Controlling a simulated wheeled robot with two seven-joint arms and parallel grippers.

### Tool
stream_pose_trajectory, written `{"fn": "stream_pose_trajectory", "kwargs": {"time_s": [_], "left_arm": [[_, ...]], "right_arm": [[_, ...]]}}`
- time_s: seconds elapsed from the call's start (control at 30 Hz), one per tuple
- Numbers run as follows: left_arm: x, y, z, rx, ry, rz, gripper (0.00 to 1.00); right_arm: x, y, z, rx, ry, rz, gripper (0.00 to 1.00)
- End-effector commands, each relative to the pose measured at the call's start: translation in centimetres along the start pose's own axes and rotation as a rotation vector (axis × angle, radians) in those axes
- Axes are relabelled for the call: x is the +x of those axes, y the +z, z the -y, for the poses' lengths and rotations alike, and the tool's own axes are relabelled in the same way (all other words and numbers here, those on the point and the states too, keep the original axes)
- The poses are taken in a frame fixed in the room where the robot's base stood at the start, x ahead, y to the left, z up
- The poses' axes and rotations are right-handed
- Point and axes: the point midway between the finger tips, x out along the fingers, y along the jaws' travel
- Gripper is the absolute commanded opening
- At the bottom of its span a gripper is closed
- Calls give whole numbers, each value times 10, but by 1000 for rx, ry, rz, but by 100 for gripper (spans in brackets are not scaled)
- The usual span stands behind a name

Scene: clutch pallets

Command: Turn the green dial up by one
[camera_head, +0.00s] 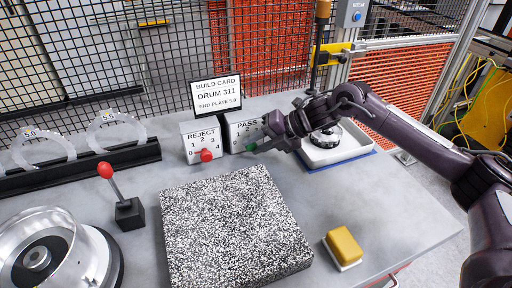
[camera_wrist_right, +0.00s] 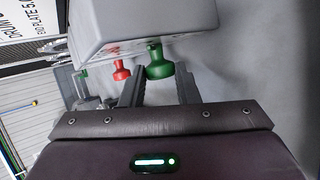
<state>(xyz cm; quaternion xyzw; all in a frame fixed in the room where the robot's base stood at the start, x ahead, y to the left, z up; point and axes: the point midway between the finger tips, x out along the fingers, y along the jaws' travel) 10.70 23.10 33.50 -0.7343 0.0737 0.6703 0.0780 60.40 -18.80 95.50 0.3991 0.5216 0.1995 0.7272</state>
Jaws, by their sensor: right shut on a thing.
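The green dial (camera_head: 252,147) sticks out from the front of the grey PASS box (camera_head: 234,131). In the right wrist view the green dial (camera_wrist_right: 158,62) lies between the two dark fingers of my right gripper (camera_wrist_right: 158,85). My right gripper (camera_head: 262,146) comes in from the right in the head view and is shut on the dial. The arm hides the right part of the PASS scale, so the dial's setting cannot be read. My left gripper is not in view.
The REJECT box (camera_head: 201,135) with its red dial (camera_head: 206,155) stands just left. The build card (camera_head: 217,95) is behind. A speckled block (camera_head: 235,225) lies in front, a yellow-topped block (camera_head: 343,245) to its right. A white tray (camera_head: 335,153) stands beyond my gripper.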

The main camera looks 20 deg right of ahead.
Motion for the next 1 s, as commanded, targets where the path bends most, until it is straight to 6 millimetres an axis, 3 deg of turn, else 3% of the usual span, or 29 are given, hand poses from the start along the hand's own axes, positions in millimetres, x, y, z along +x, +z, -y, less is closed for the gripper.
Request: {"fn": "stream_pose_trajectory", "kwargs": {"time_s": [0.5,0.53,0.67,1.0], "left_arm": [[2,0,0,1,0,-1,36],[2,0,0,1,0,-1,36],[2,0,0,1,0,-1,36],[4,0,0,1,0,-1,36]], "right_arm": [[0,0,3,13,13,-2,6],[0,0,3,13,13,-2,32],[0,0,2,12,14,-2,49],[-4,0,2,10,16,-1,49]]}}
